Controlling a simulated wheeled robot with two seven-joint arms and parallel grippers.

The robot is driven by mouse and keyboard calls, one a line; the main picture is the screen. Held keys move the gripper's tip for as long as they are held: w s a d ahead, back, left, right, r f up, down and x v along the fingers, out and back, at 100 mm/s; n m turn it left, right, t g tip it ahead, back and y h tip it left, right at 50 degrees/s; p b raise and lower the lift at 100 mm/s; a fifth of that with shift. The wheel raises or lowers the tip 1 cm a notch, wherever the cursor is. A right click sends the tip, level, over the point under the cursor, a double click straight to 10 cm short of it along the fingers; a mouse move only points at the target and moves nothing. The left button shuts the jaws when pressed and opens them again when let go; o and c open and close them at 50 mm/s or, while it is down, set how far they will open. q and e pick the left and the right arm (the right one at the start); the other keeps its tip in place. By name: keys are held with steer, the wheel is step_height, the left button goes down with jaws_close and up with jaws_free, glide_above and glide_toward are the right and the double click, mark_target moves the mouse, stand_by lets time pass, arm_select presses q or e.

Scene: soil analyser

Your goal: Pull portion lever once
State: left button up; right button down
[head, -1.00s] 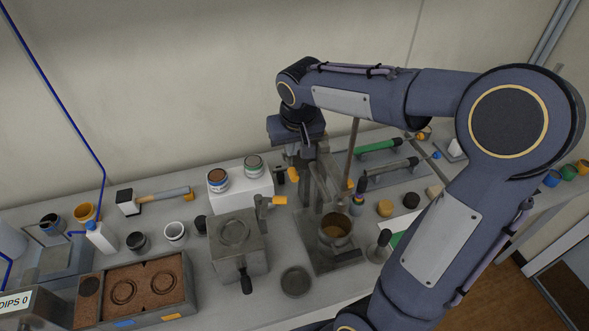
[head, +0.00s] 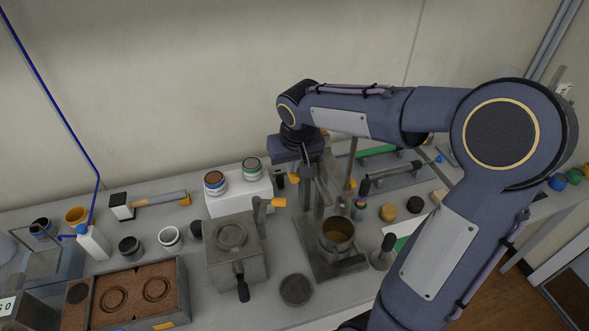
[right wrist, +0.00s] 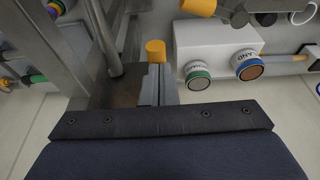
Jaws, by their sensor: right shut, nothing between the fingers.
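A grey metal stand machine (head: 313,205) with an upright column and a cup (head: 338,232) on its base stands at the centre of the bench. A short orange-tipped lever (head: 294,175) sticks out at its left side, probably the portion lever; its orange tip also shows in the right wrist view (right wrist: 155,52). My right gripper (head: 308,170) points down over the machine. In the right wrist view its fingers (right wrist: 158,84) are shut and empty, with the orange tip just beyond them; whether they touch cannot be told. My left gripper is out of view.
A soil tray (head: 135,290) lies at front left. My right arm covers much of the right side.

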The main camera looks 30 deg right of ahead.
steer(key=shift+f, duration=0.15)
steer(key=shift+f+b, duration=1.45)
steer(key=shift+f, duration=0.15)
steer(key=shift+r+p, duration=2.35)
steer(key=shift+r, duration=0.8)
